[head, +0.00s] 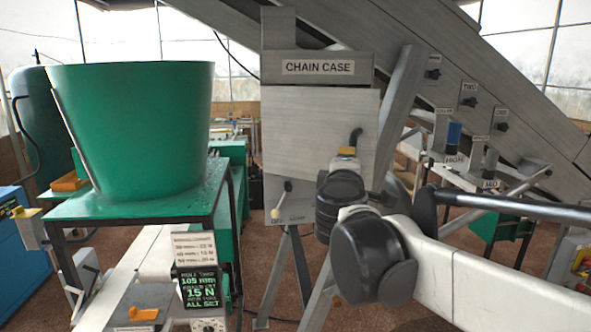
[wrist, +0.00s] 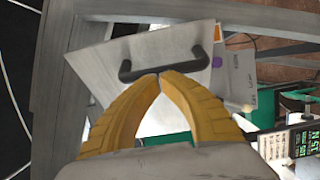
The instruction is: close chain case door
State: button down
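The chain case (head: 318,68) stands in the middle of the head view, with its name on a label. Its door (head: 305,125) is a pale flat panel below the label. In the wrist view the door (wrist: 180,92) sits skewed to the grey frame around it, so it looks ajar; how far I cannot tell. A black bar handle (wrist: 140,70) is on the door, and its upper end shows in the head view (head: 356,136). My gripper (wrist: 159,74) has its yellow fingertips together right at the handle's bar, with nothing visible between them. In the head view my arm hides most of the gripper.
A small lever with a pale knob (head: 288,186) is below the door. A green hopper (head: 135,125) on a frame stands left, with a lit display (head: 198,287) below it. A sloping grey conveyor (head: 520,110) with switches runs to the right.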

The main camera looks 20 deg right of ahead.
jog(key=s+d+b+x, duration=0.2)
jog(key=x, duration=1.3)
jog(key=shift+w+d+b, duration=0.2)
jog(key=shift+d+b, duration=0.2)
jog(key=shift+d, duration=0.15)
